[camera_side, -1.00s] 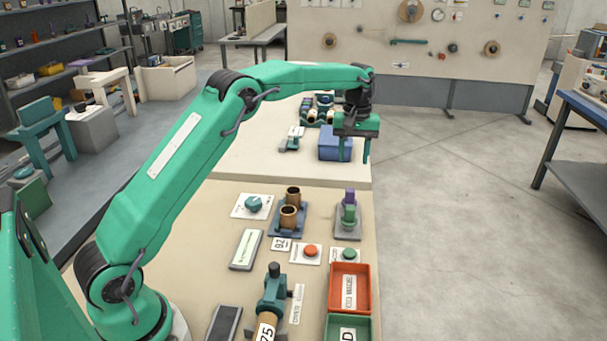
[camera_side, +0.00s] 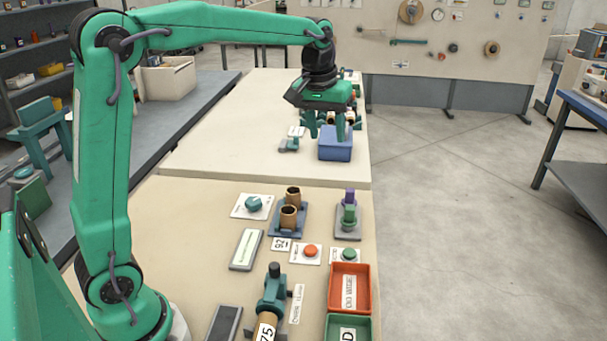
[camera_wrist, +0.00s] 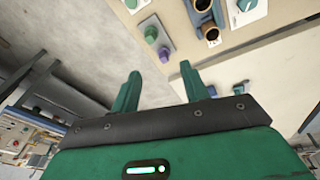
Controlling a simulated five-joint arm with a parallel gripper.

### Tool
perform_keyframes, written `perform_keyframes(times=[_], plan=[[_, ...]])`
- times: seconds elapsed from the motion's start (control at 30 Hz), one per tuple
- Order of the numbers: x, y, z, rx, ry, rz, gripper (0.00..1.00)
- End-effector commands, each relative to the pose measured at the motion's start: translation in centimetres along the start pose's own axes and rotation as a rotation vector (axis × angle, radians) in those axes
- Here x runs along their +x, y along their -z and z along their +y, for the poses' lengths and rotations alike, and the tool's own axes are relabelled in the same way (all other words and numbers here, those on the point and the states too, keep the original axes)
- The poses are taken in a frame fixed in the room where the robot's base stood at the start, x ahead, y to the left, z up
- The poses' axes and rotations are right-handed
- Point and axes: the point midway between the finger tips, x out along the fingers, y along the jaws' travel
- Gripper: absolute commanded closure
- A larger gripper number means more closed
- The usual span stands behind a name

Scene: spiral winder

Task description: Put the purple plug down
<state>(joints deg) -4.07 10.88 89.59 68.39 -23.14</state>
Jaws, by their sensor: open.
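The purple plug (camera_side: 350,196) stands upright with a green plug (camera_side: 348,213) just in front of it, on a small grey base (camera_side: 347,233) at the right side of the bench. My gripper (camera_side: 327,132) is high over the far part of the bench, beyond the plugs, near the blue box. In the wrist view its two fingers (camera_wrist: 158,90) are apart with nothing between them.
Two brown cylinders (camera_side: 289,216) stand on a blue base left of the plugs. A blue box (camera_side: 335,146) sits at the far right. Red (camera_side: 349,290) and green (camera_side: 348,329) trays lie at the front. The far bench's left part is clear.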

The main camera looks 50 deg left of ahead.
Motion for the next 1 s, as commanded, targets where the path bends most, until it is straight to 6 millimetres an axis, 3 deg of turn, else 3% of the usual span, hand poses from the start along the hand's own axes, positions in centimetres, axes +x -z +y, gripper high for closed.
perform_keyframes(times=[0.2,0.5,0.73,1.0], plan=[[-2.5,-4.7,-1.3,0.092,-0.025,0.055,0.55],[-4.0,-11.2,-3.5,0.217,-0.052,0.132,0.55],[-3.8,-16.2,-5.3,0.314,-0.068,0.191,0.55],[-2.2,-21.4,-7.4,0.417,-0.08,0.258,0.55]])
